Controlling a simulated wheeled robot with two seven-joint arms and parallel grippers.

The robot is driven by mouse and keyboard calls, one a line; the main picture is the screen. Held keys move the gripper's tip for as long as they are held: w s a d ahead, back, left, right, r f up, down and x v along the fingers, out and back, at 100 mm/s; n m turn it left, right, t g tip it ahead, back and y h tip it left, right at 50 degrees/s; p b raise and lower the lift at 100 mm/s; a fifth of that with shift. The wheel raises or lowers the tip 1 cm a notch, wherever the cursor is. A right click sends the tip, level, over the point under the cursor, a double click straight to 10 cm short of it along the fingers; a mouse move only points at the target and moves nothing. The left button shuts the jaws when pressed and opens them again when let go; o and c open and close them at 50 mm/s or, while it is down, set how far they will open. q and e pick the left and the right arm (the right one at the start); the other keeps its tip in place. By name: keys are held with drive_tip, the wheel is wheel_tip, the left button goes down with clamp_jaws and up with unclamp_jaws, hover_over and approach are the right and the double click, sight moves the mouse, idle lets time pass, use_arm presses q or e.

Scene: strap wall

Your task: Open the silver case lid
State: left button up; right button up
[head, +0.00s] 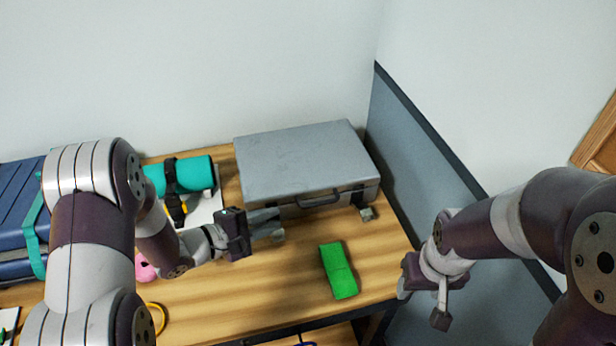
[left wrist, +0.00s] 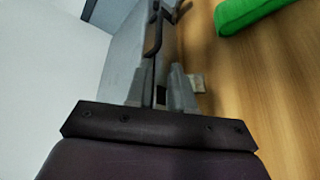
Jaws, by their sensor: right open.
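The silver case (head: 300,160) lies flat at the back right of the table with its lid shut. Its dark handle (head: 320,198) is on the front side, and also shows in the left wrist view (left wrist: 153,35). My left gripper (head: 268,224) is at the left part of the case's front side. In the left wrist view its two fingers (left wrist: 160,85) stand apart, with part of the case front seen between them. I cannot tell whether they touch it. My right gripper (head: 403,288) is open and empty, right of the table's front corner and away from the case.
A green block (head: 338,270) lies in front of the case. A small grey block (head: 367,213) sits near its front right corner. A teal roll with black straps (head: 190,176) and blue strapped luggage (head: 22,215) are at left. A grey partition (head: 420,150) stands close on the right.

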use_arm(q)
drive_tip(key=h, duration=0.1)
approach(320, 204)
drive_tip(key=d, duration=0.2)
drive_tip(key=x, duration=0.4)
drive_tip(key=w+a+x, duration=0.1)
drive_tip(key=x, duration=0.1)
drive_tip(key=shift+w+d+f, duration=0.2)
drive_tip(key=shift+d+f, duration=0.1)
drive_tip(key=shift+w+d+f, duration=0.1)
drive_tip(key=shift+w+d, duration=0.15)
drive_tip(key=shift+d, duration=0.3)
drive_tip(key=shift+w, duration=0.2)
clamp_jaws()
